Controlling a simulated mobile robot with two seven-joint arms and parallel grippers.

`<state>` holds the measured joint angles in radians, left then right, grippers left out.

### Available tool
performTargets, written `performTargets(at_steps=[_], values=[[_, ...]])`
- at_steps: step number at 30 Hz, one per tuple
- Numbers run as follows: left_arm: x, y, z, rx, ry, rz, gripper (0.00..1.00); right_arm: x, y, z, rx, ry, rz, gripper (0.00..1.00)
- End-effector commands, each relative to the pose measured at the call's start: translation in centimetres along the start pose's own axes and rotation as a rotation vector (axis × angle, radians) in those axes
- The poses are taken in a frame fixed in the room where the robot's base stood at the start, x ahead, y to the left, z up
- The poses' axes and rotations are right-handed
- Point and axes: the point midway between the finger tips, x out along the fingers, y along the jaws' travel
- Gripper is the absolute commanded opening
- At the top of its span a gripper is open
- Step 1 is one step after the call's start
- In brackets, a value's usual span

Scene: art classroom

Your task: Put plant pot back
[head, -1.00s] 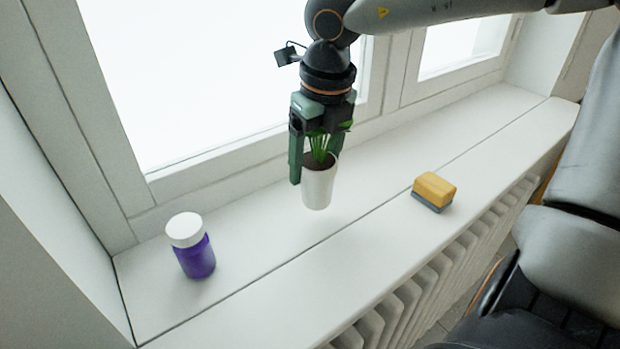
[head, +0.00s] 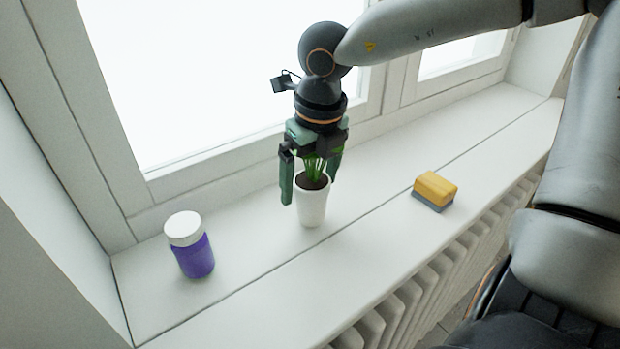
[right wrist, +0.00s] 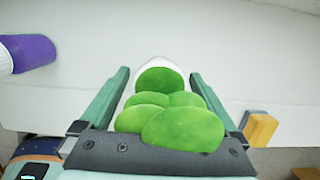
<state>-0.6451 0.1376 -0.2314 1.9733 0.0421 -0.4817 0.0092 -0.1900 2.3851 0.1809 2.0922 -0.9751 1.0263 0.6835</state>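The plant pot (head: 312,209) is a small white pot with dark soil and a green plant. It stands upright on the white windowsill (head: 375,255) in the head view. In the right wrist view the plant's green leaves (right wrist: 170,118) hide most of the pot. My right gripper (head: 310,191) points down over the plant, its green fingers on either side of it. The fingers are spread, with gaps between them and the pot; the right wrist view shows the same (right wrist: 159,74). My left gripper is in neither view.
A purple jar with a white lid (head: 191,246) stands to the left on the sill. A yellow and grey sponge-like block (head: 435,190) lies to the right. The window frame (head: 215,180) rises behind, and a radiator (head: 420,290) is below the front edge.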

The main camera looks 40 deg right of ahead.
Motion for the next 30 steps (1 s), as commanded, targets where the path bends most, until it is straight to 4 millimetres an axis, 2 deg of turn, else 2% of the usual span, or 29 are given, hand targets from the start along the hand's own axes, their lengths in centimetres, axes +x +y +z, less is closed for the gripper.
performTargets(at_steps=[11, 14, 24, 30], values=[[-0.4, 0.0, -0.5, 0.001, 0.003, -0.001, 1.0, -0.6, 0.0, 0.1, 0.0, 0.0, 0.0, 1.0], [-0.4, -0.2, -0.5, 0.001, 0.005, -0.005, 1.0, -2.1, 0.0, 0.2, 0.002, -0.005, 0.0, 1.0], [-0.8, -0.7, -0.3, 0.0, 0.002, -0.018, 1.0, -9.4, 0.0, 0.1, 0.002, -0.004, 0.0, 1.0], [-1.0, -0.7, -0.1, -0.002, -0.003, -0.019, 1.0, -11.8, 0.0, 0.1, 0.001, -0.002, -0.002, 1.0]])
